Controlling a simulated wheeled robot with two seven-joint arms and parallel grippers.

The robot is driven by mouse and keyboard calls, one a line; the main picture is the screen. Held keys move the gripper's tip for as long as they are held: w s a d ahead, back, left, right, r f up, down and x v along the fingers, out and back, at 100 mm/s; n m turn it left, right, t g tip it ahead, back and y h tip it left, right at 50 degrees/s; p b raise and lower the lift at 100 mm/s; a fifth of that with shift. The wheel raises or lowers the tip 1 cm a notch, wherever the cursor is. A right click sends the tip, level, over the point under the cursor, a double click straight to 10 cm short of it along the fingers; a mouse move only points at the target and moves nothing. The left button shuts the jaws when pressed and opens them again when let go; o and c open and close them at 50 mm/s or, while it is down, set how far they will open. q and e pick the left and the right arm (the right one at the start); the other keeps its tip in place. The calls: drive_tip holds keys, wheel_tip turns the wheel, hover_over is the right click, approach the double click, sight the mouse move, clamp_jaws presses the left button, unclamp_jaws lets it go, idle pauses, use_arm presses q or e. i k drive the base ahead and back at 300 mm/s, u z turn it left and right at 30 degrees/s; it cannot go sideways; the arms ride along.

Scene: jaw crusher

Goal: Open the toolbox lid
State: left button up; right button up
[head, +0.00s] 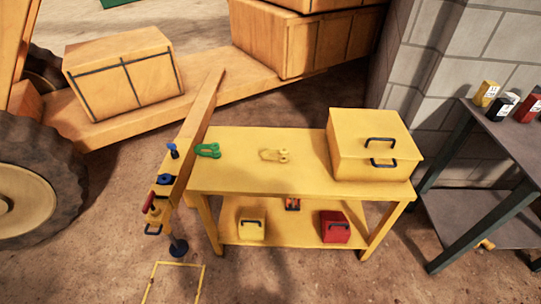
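A large yellow toolbox (348,148) stands at the right end of the yellow table (235,180) in the head view. Its lid (362,126) looks shut. One dark handle (382,141) is on the lid, and a second dark handle (383,163) is just below it on the front face. Neither of my grippers shows in this view, and nothing touches the toolbox from above.
A green shackle (207,150) and a yellow shackle (275,155) lie on the table. The lower shelf holds a small yellow box (251,229) and a red box (334,232). A dark side table (472,215) stands right, beside a block wall (437,60).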

sight(360, 134)
drive_tip(key=z, duration=0.55)
drive_tip(key=k, duration=1.35)
drive_tip(key=z, duration=1.05)
drive_tip(key=i, duration=0.75)
drive_tip(key=z, duration=0.8)
drive_tip(key=i, duration=2.4)
drive_tip(key=u, duration=1.65)
drive_tip(key=i, duration=0.7)
drive_tip(key=u, duration=0.7)
